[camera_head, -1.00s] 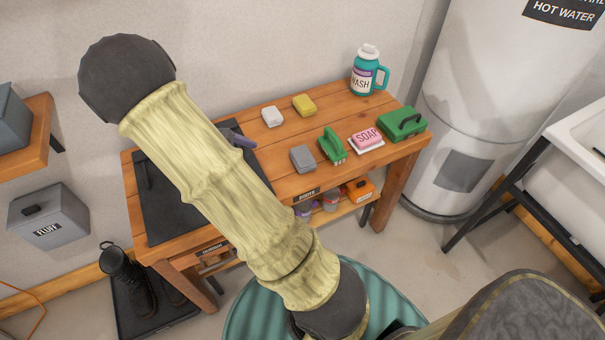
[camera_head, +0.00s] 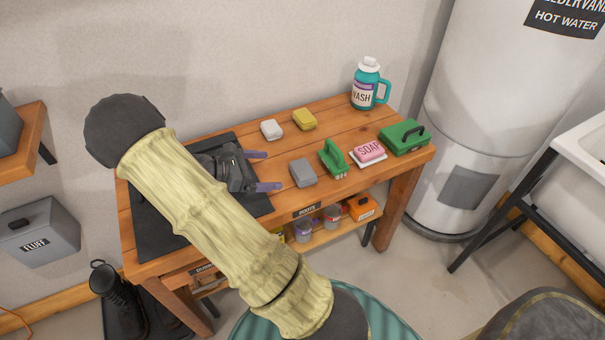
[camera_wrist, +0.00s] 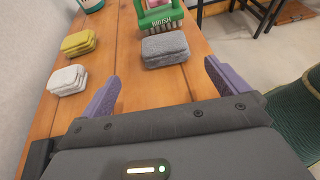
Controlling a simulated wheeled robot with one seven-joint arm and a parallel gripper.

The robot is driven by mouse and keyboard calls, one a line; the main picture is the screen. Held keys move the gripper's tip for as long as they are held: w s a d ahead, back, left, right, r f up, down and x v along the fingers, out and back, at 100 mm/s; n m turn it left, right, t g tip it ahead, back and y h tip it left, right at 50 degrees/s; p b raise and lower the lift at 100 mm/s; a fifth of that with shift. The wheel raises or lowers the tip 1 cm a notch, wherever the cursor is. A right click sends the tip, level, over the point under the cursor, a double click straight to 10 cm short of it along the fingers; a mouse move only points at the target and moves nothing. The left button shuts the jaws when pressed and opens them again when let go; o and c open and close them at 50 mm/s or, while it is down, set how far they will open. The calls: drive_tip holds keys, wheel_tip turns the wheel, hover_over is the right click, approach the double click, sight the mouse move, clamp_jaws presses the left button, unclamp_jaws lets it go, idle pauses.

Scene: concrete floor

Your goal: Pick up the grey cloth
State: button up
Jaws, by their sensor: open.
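The grey cloth (camera_head: 303,172) is a small folded block lying on the wooden bench, left of the green brush. It also shows in the wrist view (camera_wrist: 165,49), beyond my fingertips and between their lines. My gripper (camera_head: 262,170) is open, with two purple fingers pointing right toward the cloth, a short way left of it. In the wrist view my gripper (camera_wrist: 160,78) has nothing between its fingers.
A green brush (camera_head: 333,158) stands close right of the cloth. A white cloth (camera_head: 271,129) and a yellow cloth (camera_head: 304,119) lie behind. Pink soap (camera_head: 369,152), a green box (camera_head: 405,136) and a wash jug (camera_head: 367,84) are further right. A black mat (camera_head: 165,228) covers the bench's left.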

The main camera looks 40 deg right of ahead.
sight(296, 170)
drive_tip(key=b+x, duration=0.1)
drive_tip(key=x, duration=0.6)
drive_tip(key=x, duration=0.2)
drive_tip(key=b+x, duration=0.1)
drive_tip(key=x, duration=0.2)
drive_tip(key=shift+s, duration=0.45)
drive_tip(key=shift+r, duration=0.1)
drive_tip(key=c, duration=1.1)
drive_tip(key=shift+o, duration=0.2)
wheel_tip(296, 170, up, 10)
drive_tip(key=shift+p, duration=1.2)
